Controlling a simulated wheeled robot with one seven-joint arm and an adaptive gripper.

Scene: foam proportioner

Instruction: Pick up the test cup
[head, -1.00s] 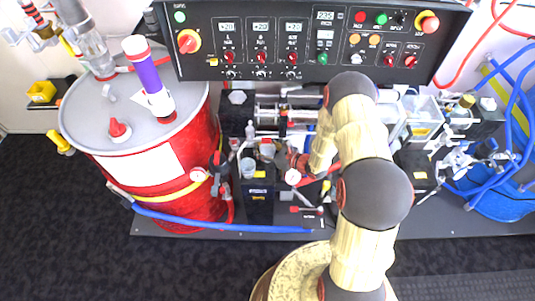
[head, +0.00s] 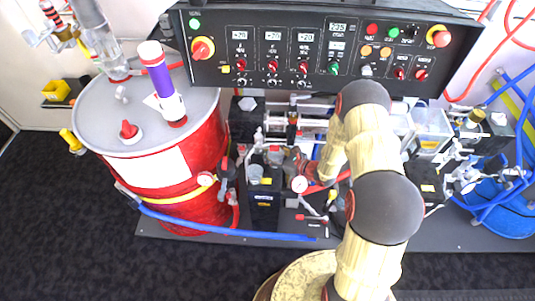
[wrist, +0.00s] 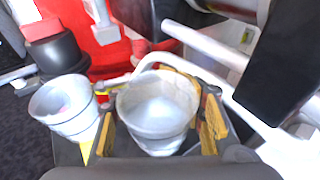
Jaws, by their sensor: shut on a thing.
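The test cup is a pale grey, open-topped cup (wrist: 157,108) in the middle of the wrist view, between the two yellowish fingers of my gripper (wrist: 158,128). My gripper is shut on it. The cup is upright or nearly so. In the head view it is the rear one of two small cups (head: 274,154), with my gripper reaching in from its right. A second, similar cup (wrist: 65,106) stands just left in the wrist view; it is the front cup in the head view (head: 255,172). The cup's base is partly hidden, so I cannot tell whether it is clear of its support.
A black stand (head: 264,208) is under the cups. A pressure gauge (head: 299,184) is close to its right. The red drum (head: 210,150) is at left, with a blue hose (head: 230,232) along the front. The control panel (head: 320,50) rises behind. Pipework crowds the right.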

